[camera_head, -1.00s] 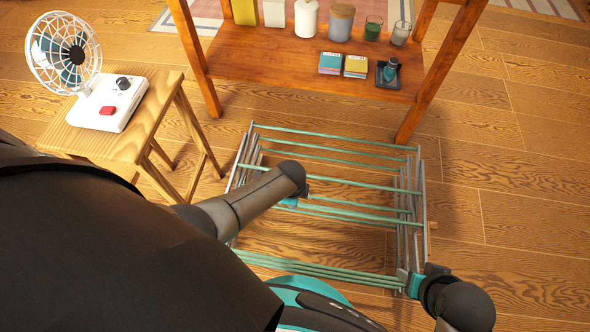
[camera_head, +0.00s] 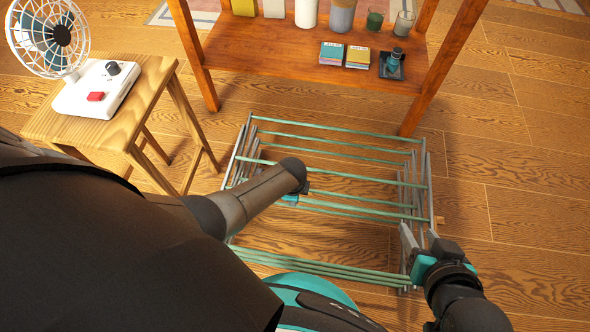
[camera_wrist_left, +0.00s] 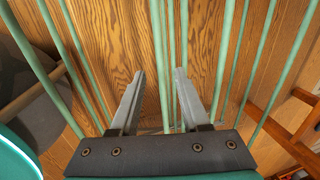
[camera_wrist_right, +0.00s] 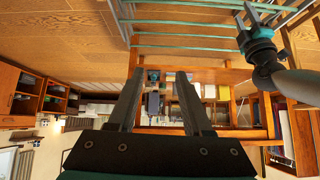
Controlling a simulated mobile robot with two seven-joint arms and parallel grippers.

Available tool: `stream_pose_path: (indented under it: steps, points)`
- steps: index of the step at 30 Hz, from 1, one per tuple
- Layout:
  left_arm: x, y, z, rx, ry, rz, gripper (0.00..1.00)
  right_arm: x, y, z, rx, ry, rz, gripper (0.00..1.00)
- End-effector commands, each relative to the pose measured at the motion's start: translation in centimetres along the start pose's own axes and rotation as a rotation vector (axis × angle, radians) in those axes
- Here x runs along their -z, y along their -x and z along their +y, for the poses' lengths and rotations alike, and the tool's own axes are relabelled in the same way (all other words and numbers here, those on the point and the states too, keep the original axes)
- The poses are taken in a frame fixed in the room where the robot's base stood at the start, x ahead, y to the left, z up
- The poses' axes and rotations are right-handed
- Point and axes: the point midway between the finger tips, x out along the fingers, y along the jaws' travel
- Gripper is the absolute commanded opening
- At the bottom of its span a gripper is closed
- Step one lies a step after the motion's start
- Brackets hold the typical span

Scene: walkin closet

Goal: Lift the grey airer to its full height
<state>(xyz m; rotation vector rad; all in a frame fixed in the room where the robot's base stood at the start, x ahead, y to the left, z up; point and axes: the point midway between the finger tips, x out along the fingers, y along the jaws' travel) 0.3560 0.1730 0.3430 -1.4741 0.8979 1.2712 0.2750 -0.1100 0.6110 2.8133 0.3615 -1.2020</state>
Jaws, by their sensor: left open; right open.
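The grey airer (camera_head: 320,267) sits low and folded down on the wooden floor, with grey side bars and green rods. Its rods also show in the left wrist view (camera_wrist_left: 227,60) and the right wrist view (camera_wrist_right: 200,34). My left gripper (camera_head: 291,200) is over the airer's middle, its fingertips largely hidden by my arm. In the left wrist view its fingers (camera_wrist_left: 160,74) are open, with thin green rods showing between them. My right gripper (camera_head: 417,232) is at the airer's right side near the front corner. In the right wrist view its fingers (camera_wrist_right: 160,73) are open with nothing held between them.
A wooden shelf (camera_head: 270,62) with jars and small boxes stands just behind the airer. A wooden stool (camera_head: 150,85) with a white fan (camera_head: 48,35) on it is at the left. The floor (camera_head: 520,180) on the right is clear.

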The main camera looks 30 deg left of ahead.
Motion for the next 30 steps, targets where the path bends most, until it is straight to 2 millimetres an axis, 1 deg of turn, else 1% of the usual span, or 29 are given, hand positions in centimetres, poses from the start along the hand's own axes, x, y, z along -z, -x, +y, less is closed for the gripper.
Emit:
stream_pose_path:
  steps: [6, 14, 22, 30]
  points:
    - [0.0, -0.9, 0.0, 0.0, 0.0, 0.0, 0.46, 0.7, -0.9, -1.3, 0.035, -0.004, 0.115, 0.5]
    - [0.0, -1.8, 0.0, 0.001, 0.0, 0.0, 0.46, 1.7, -1.4, -2.7, 0.075, -0.017, 0.254, 0.5]
    - [0.0, -2.8, 0.0, 0.001, 0.0, 0.001, 0.46, 2.6, -1.4, -4.1, 0.113, -0.037, 0.4, 0.5]
    - [0.0, -3.8, 0.0, 0.0, 0.0, 0.0, 0.46, 3.3, -0.8, -5.3, 0.148, -0.067, 0.545, 0.5]
